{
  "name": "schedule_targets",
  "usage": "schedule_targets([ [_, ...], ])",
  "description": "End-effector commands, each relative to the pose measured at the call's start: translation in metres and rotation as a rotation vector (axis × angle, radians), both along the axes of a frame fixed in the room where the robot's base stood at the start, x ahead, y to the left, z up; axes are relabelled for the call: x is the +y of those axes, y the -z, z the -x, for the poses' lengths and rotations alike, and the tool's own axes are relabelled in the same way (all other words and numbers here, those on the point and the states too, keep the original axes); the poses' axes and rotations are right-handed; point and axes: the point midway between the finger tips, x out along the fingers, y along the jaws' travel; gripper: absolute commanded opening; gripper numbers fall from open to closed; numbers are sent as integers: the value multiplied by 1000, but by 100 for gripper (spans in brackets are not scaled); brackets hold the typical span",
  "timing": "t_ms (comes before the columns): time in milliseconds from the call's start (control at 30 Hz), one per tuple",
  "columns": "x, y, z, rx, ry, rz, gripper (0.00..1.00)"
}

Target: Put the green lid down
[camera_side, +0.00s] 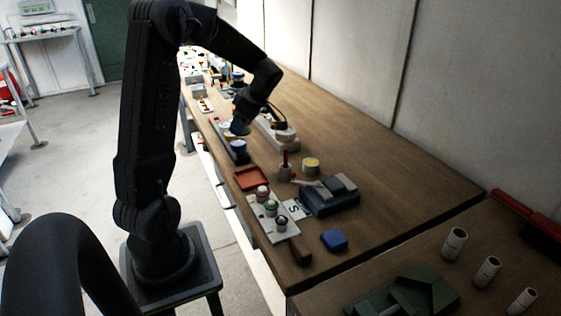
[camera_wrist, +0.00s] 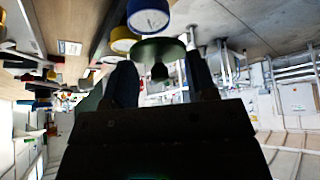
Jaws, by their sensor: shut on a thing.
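The green lid (camera_wrist: 148,52) is a dark green disc with a small knob, seen between the two dark fingers of my gripper (camera_wrist: 161,82) in the wrist view. My gripper is shut on the lid; the exact contact is too dark to make out. The lid cannot be clearly told apart there. Close to the lid in the wrist view are a blue-rimmed round piece with a white face (camera_wrist: 149,17) and a yellow-rimmed one (camera_wrist: 122,40).
The bench's right side toward the wall is clear.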

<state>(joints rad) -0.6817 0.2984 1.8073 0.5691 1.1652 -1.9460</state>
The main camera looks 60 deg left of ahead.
Motion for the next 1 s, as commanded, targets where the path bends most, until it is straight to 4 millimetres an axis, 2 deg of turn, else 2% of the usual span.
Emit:
schedule_targets([
  [300,-32,41,-60,3,3,1,30],
  [500,-46,60,-89,0,1,1,30],
  [733,-51,70,-98,0,0,0,30],
  [1000,-51,105,-97,0,0,0,30],
])
